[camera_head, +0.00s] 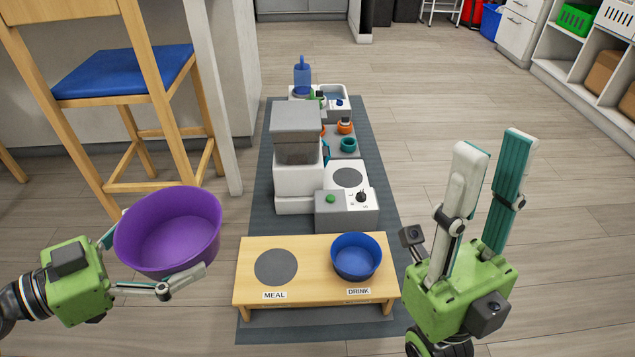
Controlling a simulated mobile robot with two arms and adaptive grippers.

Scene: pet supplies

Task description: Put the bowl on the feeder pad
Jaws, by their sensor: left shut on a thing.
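My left gripper (155,262) is shut on a purple bowl (168,232) and holds it in the air, to the left of the wooden feeder stand. The bowl is upright with a slight tilt and looks empty. The low wooden stand (318,254) has a dark round pad (276,267) over the label "MEAL"; the pad is bare. A blue bowl (356,257) stands on the stand's right side, behind the label "DRINK". My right gripper (497,150) is open and empty, fingers pointing up, to the right of the stand.
Behind the stand on the grey mat (257,215) are a grey-and-white dispenser (298,150), a grey box with a knob (346,211) and several small items. A wooden chair with a blue seat (127,72) stands at left. The floor at right is clear.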

